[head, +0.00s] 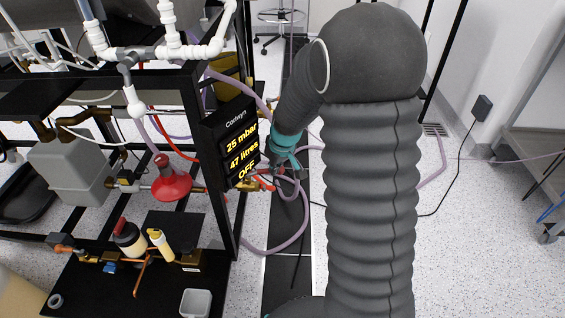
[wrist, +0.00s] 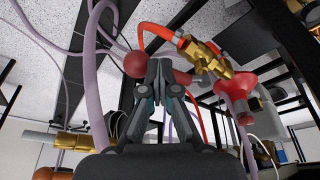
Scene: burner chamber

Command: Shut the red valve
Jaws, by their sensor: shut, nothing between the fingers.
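In the wrist view, my gripper (wrist: 165,62) has its fingers together with nothing between them. A red ball-ended handle (wrist: 135,65) is just left of the fingertips, and a red piece shows on their right; the fingers cover what lies between. I cannot tell whether they touch it. A brass fitting (wrist: 212,62) with a red-orange hose is to the right. In the head view, my gripper (head: 287,168) is right of the display panel, close to a brass fitting (head: 249,186) with red-orange parts beside it. The valve's position cannot be told.
The display panel (head: 236,142) reads 25 mbar, 47 litres, OFF. A black frame (head: 196,130) stands left of my arm. A red flared part (head: 171,186) sits inside it. Purple hoses (head: 290,238) loop below my gripper. The floor on the right is mostly clear, with a thin cable.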

